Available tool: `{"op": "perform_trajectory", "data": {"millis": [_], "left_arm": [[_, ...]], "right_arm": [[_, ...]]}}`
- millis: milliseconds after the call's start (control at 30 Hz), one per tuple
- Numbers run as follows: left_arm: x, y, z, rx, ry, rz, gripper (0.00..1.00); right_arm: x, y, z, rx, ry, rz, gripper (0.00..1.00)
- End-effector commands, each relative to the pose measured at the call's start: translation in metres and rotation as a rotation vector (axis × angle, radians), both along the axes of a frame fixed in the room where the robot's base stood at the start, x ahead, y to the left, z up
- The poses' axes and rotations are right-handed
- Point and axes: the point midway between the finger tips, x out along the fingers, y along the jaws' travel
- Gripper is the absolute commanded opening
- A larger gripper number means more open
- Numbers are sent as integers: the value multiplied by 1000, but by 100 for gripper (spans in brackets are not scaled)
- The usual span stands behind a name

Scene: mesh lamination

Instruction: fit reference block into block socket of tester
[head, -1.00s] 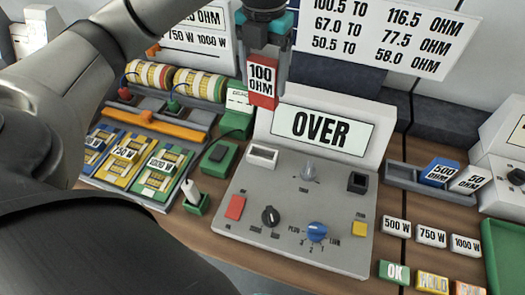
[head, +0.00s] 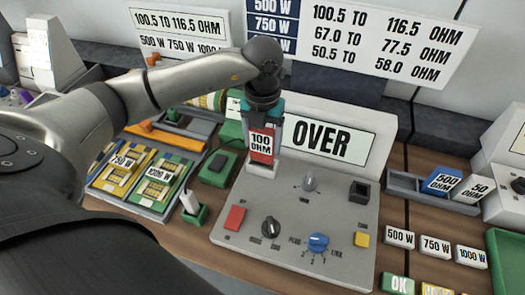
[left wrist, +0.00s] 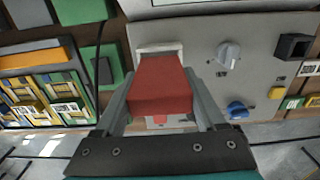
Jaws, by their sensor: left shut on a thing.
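The reference block (head: 262,143) is red with a white "100 OHM" label. My left gripper (head: 263,152) is shut on it and holds it upright, label facing the head camera. The tester (head: 335,232) is a grey sloped panel whose display reads "OVER". Its white-rimmed block socket (head: 262,172), at the panel's upper left, lies right at the block's lower end. In the left wrist view the red block (left wrist: 158,85) is between the fingers and covers most of the socket, whose white rim (left wrist: 160,47) shows beyond it. I cannot tell whether the block's end is inside the socket. My right gripper is not in view.
The panel carries a grey knob (head: 310,181), a dark square socket (head: 359,192), a blue knob (head: 318,242) and a red button (head: 235,217). A green holder (head: 195,212) stands to the left. A tray with "500 OHM" (head: 443,181) and "50 OHM" blocks lies right.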

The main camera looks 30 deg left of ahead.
Motion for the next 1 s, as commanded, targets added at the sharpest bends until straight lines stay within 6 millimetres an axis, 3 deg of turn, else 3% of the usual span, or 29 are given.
{"op": "perform_trajectory", "data": {"millis": [300,700,733,933,1000], "left_arm": [[0,0,-40,0,2,0,2],[0,0,-46,0,-1,0,2],[0,0,-45,1,0,0,76],[0,0,-45,1,0,0,98],[0,0,-45,1,0,0,100]], "right_arm": [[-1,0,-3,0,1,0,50],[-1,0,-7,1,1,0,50],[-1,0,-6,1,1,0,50],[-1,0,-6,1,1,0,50],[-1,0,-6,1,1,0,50]]}}
